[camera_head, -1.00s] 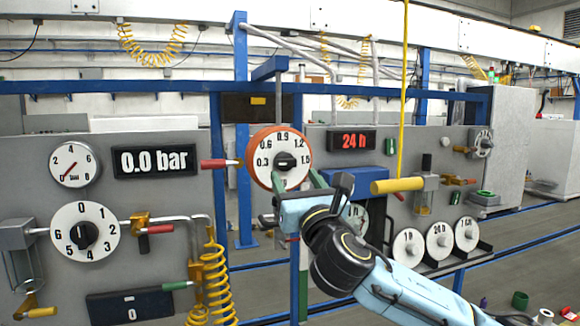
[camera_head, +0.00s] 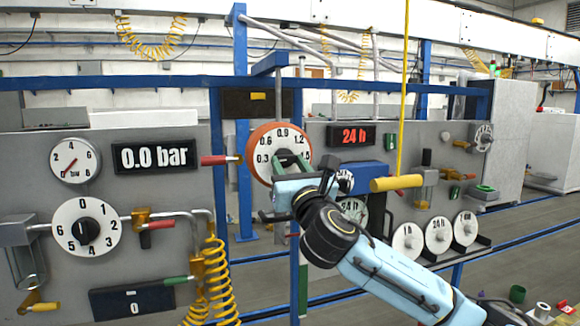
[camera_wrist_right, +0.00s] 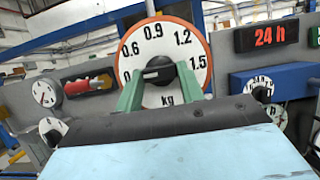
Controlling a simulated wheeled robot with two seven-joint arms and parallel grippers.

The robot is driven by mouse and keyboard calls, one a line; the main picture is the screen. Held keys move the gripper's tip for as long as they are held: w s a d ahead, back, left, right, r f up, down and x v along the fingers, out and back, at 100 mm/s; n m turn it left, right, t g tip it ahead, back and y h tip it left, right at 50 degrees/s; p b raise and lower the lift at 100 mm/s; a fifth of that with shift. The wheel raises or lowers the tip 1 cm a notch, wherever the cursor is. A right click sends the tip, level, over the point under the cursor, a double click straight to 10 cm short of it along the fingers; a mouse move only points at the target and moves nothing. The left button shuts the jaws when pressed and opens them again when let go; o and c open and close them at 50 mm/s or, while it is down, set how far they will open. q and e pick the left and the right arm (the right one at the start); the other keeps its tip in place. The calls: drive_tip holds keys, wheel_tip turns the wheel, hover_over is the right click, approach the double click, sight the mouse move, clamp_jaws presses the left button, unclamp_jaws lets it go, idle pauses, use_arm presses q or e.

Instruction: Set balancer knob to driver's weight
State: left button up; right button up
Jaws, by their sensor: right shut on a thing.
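The balancer dial (camera_head: 265,146) is white with an orange rim, marked from 0.3 to 1.5 kg. It also shows in the right wrist view (camera_wrist_right: 152,33). Its black centre knob (camera_wrist_right: 160,72) has a white mark pointing left, towards the 0.3 side. The green fingers of my right gripper (camera_wrist_right: 160,82) are shut on the knob, one on each side. In the head view my right gripper (camera_head: 290,162) covers the dial's lower right part, hiding much of the knob. My left gripper is not in view. No driver can be made out.
A yellow cylinder (camera_head: 396,184) hangs on a yellow cord right of my arm. The red 24 h display (camera_head: 352,136) and a blue box (camera_head: 362,174) are to the right.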

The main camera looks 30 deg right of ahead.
drive_tip(key=shift+a+m+h, duration=0.1)
drive_tip(key=shift+m+h, duration=0.3)
drive_tip(key=shift+m, duration=0.1)
drive_tip(key=m+h, duration=0.1)
drive_tip(key=m, duration=0.1)
drive_tip(key=m+g+h+p, duration=0.1)
drive_tip(key=m, duration=0.2)
drive_tip(key=shift+a+h, duration=0.15)
drive_tip(key=shift+h, duration=0.15)
drive_tip(key=shift+w+a+r+m+g+h+p, duration=0.1)
drive_tip(key=shift+m+g+h+p, duration=0.45)
drive_tip(key=shift+m, duration=1.05)
drive_tip(key=shift+r+m+g+h+p, duration=0.1)
drive_tip(key=shift+m+g+h+p, duration=0.4)
drive_tip(key=shift+m, duration=1.1)
drive_tip(key=shift+g, duration=0.25)
drive_tip(key=o, duration=1)
drive_tip(key=shift+f, duration=0.1)
drive_tip(key=b+v, duration=0.2)
drive_tip(key=v, duration=1.1)
drive_tip(key=shift+s+b, duration=0.2)
drive_tip(key=shift+b, duration=0.1)
